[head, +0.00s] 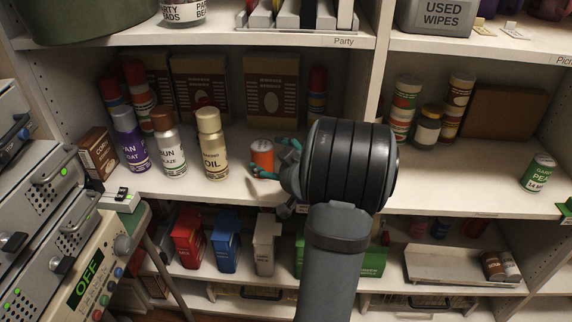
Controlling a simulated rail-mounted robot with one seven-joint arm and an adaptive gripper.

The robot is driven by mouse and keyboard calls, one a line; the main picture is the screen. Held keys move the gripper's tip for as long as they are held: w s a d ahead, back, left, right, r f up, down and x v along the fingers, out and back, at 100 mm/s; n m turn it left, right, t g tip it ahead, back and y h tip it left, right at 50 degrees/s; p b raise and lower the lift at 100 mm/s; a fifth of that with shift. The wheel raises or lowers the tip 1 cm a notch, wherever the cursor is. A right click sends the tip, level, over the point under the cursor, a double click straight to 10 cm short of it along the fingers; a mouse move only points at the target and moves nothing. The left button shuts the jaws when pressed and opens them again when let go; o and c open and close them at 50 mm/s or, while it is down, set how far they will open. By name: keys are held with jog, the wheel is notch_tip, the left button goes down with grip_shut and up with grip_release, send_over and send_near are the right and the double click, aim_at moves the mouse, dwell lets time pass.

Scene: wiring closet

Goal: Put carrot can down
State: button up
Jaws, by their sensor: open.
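An orange can (262,155), which I take to be the carrot can, stands on the middle shelf (228,188), right of the gold oil spray can. Its label cannot be read from here. My gripper (268,157) has teal fingers, one behind the can's upper right and one low in front of it. The fingers are open around the can. Whether they touch it cannot be told. My dark wrist hides the shelf to the right of the can.
Spray cans (212,143) stand just left of the can, with brown boxes (271,88) behind. Spice tins (404,105) and a green pea can (538,172) stand on the right shelf section. An upright divider (383,62) separates the sections. Free shelf lies left of the pea can.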

aim_at(270, 149)
jog(key=p+v, duration=0.1)
jog(key=v, duration=0.8)
jog(key=shift+s+p, duration=0.2)
jog(key=shift+p, duration=0.2)
jog(key=shift+d+r, duration=0.1)
jog(key=b+x, duration=0.3)
jog(key=x, duration=0.9)
jog(key=shift+w+f, duration=0.15)
jog(key=shift+f, duration=0.15)
notch_tip(270, 149, up, 3)
jog(key=shift+r+p, duration=0.1)
jog(key=shift+p, duration=0.7)
jog(key=shift+r, duration=0.45)
jog(key=shift+f, duration=0.1)
